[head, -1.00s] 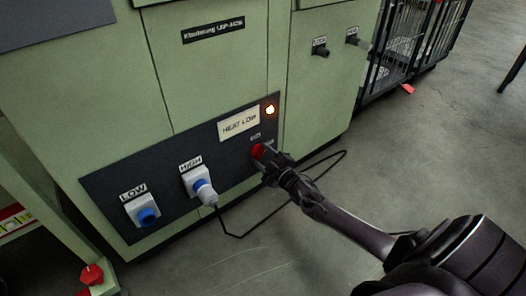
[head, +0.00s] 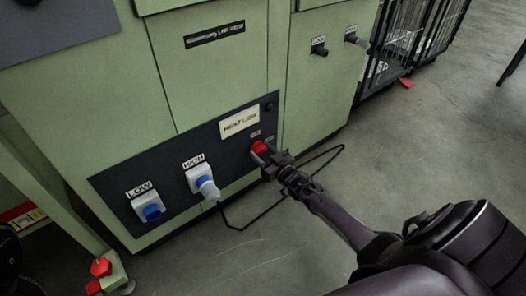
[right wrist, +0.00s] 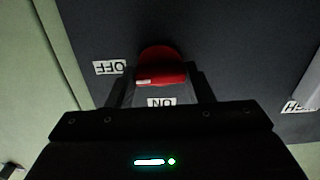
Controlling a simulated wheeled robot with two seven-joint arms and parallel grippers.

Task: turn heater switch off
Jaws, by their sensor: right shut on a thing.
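The red heater switch (head: 259,147) sits at the right end of the dark panel (head: 225,165) on the green machine, below the "HEAT LOW" label (head: 239,122). The indicator lamp (head: 269,107) beside that label is dark. My right gripper (head: 264,156) is at the switch. In the right wrist view the red knob (right wrist: 160,66) is between the fingers (right wrist: 160,88), which are shut on it. An OFF label (right wrist: 109,67) is left of the knob and an ON label (right wrist: 161,102) is below it. My left gripper is out of view.
A HIGH socket (head: 200,178) holds a plug whose black cable (head: 262,216) loops across the floor. A LOW socket (head: 149,207) is left of it. Wire cages (head: 405,45) stand at the back right. Open floor (head: 430,130) lies to the right.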

